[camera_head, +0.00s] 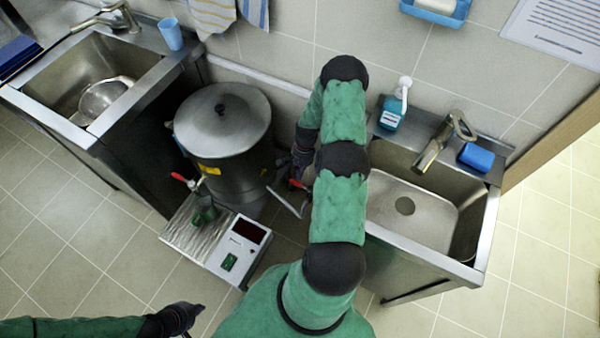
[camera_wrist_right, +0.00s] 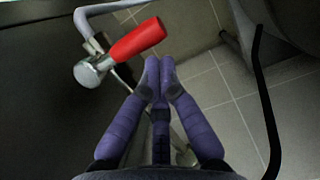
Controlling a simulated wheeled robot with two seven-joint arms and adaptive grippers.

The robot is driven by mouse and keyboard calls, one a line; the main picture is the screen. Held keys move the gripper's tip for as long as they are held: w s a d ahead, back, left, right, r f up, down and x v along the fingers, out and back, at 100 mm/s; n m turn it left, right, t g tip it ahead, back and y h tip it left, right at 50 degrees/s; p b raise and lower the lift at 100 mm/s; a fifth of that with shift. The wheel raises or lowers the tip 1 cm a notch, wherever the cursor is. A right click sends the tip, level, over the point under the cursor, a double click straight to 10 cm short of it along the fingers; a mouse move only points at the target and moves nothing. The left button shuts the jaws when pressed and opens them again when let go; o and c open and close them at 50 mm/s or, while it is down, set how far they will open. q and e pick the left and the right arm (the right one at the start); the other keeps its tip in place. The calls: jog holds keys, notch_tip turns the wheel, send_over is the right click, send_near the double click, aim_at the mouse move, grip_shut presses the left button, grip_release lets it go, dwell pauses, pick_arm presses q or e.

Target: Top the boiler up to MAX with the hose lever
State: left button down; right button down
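The boiler (camera_head: 235,175) is a large grey metal pot with a lid (camera_head: 215,115) on, standing between the two sinks. No MAX mark or water level can be made out. The hose lever (camera_wrist_right: 137,39) has a red handle on a metal fitting; it also shows small beside the right sink cabinet (camera_head: 297,184). My right gripper (camera_wrist_right: 159,68) has its fingertips together, with nothing seen between them, just below the red handle in the wrist view. Whether they touch it is unclear. My left gripper (camera_head: 188,318) is low at the left, far from the boiler; its fingers are unclear.
A red-handled tap (camera_head: 181,177) is on the boiler's front, above a green cup (camera_head: 204,212) on a metal platform with a dark display (camera_head: 248,230). The left sink (camera_head: 70,80) holds a metal bowl. The right sink (camera_head: 410,210) is empty.

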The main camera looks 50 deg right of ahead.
pick_arm(q)
jog(key=shift+r, duration=0.2)
pick_arm(e)
jog(key=shift+w+a+n+g, duration=0.1)
jog(key=shift+a+n+g, duration=0.25)
jog(key=shift+a+n, duration=0.7)
jog(key=shift+w+a+n+g, duration=0.1)
jog(key=shift+a+n+g, duration=0.4)
jog(key=shift+n, duration=0.95)
pick_arm(q)
jog(key=shift+f, duration=0.1)
pick_arm(e)
jog(key=shift+t+h, duration=0.25)
jog(key=shift+h, duration=0.05)
